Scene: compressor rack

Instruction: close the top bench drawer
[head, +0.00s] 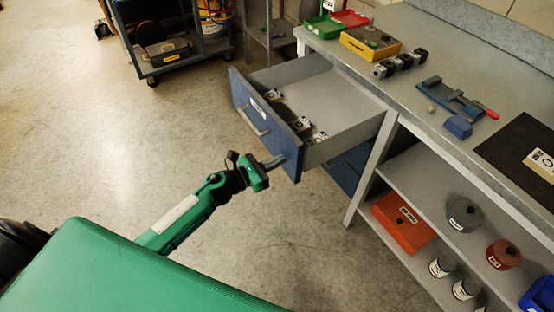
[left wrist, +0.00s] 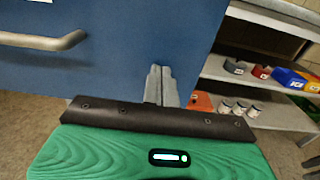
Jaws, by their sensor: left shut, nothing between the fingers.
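The top bench drawer (head: 264,122) is pulled well out from under the bench top, its blue front facing left with a metal bar handle (head: 252,117). Several small labelled items lie inside it. My left gripper (head: 275,161) is shut and empty, at the lower near corner of the drawer front. In the left wrist view the shut fingers (left wrist: 160,85) point at the blue drawer front (left wrist: 130,50) near its right edge, with the handle (left wrist: 45,40) to their left. I cannot tell whether the fingertips touch it. My right gripper is not in view.
The bench top (head: 420,95) carries a yellow box (head: 370,43), black blocks and a blue vise-like tool (head: 452,98). The lower shelf (head: 400,190) holds an orange box (head: 403,222) and several cans. A cart (head: 172,45) stands at the back left. The floor left of the drawer is clear.

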